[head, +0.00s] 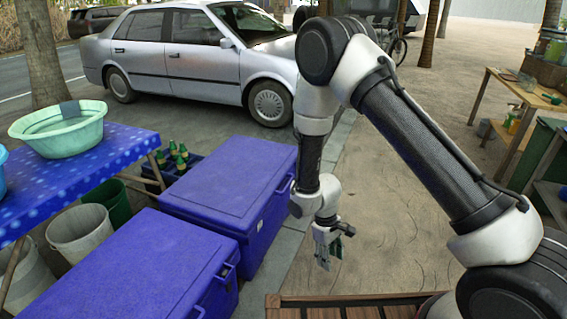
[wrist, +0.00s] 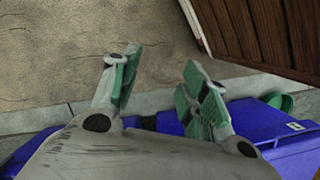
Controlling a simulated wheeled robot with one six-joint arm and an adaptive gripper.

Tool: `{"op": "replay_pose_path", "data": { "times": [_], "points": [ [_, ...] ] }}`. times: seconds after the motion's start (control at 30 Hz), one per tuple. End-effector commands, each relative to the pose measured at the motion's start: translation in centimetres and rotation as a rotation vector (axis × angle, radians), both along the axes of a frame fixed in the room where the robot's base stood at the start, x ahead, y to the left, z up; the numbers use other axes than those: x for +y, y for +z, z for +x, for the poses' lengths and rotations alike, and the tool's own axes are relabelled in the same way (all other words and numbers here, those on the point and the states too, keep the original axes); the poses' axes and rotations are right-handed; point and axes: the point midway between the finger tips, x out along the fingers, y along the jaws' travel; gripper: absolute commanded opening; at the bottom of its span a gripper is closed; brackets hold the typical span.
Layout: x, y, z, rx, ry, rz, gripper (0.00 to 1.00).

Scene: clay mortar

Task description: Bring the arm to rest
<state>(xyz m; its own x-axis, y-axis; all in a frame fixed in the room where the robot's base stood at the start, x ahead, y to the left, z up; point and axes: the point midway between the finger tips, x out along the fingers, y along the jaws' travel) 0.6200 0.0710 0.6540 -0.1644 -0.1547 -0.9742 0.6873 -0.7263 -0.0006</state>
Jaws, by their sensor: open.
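My gripper (head: 328,246) hangs at the end of my bent arm in the head view, to the right of the blue cooler boxes and above the paved ground. Its jaws point downward. In the wrist view my gripper (wrist: 155,85) shows two green-padded fingers spread apart with nothing between them. Nothing touches the fingers. My arm rises from the lower right, bends at the top and comes down to the gripper.
Two blue cooler boxes (head: 240,185) stand left of my gripper, beside a blue-clothed table (head: 110,148) with a green basin (head: 60,128). A silver car (head: 190,62) is parked behind. A wooden slatted surface (head: 345,310) lies in front. Sandy ground at centre right is free.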

Motion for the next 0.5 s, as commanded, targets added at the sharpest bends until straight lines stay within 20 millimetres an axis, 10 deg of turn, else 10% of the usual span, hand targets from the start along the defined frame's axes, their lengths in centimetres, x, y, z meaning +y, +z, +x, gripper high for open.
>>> {"op": "replay_pose_path", "data": {
  "times": [0.2, 0.5],
  "points": [
    [-5.2, 14.2, -0.7, 0.028, -0.164, -0.051, 0.45],
    [-12.2, 29.2, -6.1, 0.006, -0.375, -0.03, 0.45]
  ]
}}
